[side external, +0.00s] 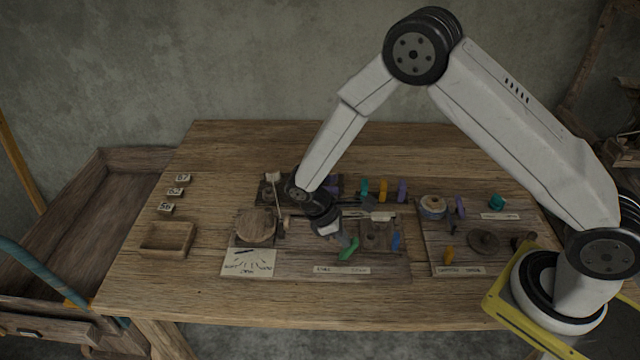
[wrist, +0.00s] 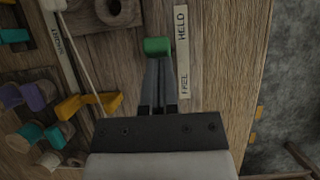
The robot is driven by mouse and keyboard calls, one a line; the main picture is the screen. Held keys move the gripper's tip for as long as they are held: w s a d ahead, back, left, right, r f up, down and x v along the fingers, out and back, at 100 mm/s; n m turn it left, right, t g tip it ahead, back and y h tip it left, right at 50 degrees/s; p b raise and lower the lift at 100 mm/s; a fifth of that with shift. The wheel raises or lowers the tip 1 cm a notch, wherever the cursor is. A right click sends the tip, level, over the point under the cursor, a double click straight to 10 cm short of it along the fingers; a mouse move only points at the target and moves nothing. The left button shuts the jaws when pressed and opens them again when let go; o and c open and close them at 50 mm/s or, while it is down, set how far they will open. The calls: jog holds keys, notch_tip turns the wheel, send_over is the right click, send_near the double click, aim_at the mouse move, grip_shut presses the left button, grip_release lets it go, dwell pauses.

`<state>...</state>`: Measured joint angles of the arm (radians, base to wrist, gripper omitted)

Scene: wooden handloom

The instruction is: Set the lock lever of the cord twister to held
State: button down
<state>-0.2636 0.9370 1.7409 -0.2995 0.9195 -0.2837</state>
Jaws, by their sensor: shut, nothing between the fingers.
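The green lock lever (side external: 348,250) stands near the front of the middle board and also shows at the fingertips in the wrist view (wrist: 158,46). A pale label strip (wrist: 181,50) beside it reads HELD at its upper end and FREE at its lower end in the wrist view; it also shows in the side view (side external: 342,270).
A yellow lever (wrist: 85,105) and a pale rod (wrist: 85,50) lie left of the fingers in the wrist view. A blue peg (side external: 396,240) stands right of the lever. A round wooden disc (side external: 256,225) and an empty tray (side external: 166,238) are further left. The table's front strip is clear.

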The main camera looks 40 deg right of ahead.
jog(key=shift+s+d+f, duration=0.1)
jog(key=shift+s+d, duration=0.35)
jog(key=shift+w+a+f, duration=0.15)
jog(key=shift+w+a, duration=0.6)
